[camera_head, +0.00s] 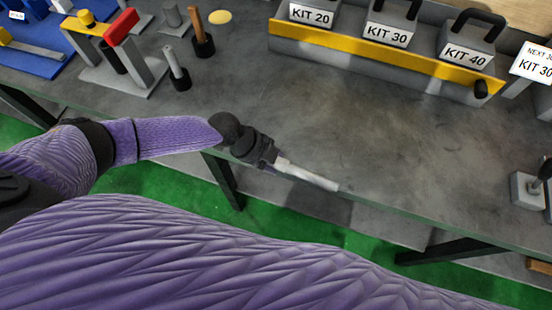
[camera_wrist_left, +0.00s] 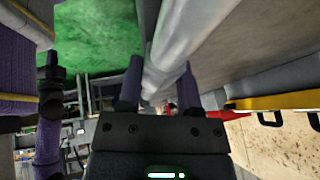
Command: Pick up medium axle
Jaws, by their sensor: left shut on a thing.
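A smooth silver-grey axle (camera_head: 308,177) is held by my left gripper (camera_head: 274,162) over the front edge of the grey table. Its free end points right and slightly toward the bottom of the head view. In the left wrist view the axle (camera_wrist_left: 190,32) runs up from between the two dark fingers of the left gripper (camera_wrist_left: 158,85), which are shut on it. Whether it is the medium axle cannot be told from its size alone. My right gripper is not in view.
The grey table (camera_head: 330,125) is clear in the middle. A rack with a yellow rail (camera_head: 375,58) holds several kit boxes at the back. Upright pegs (camera_head: 178,70) and a red-topped stand (camera_head: 121,27) are at the left. A grey block (camera_head: 526,190) is at the right edge.

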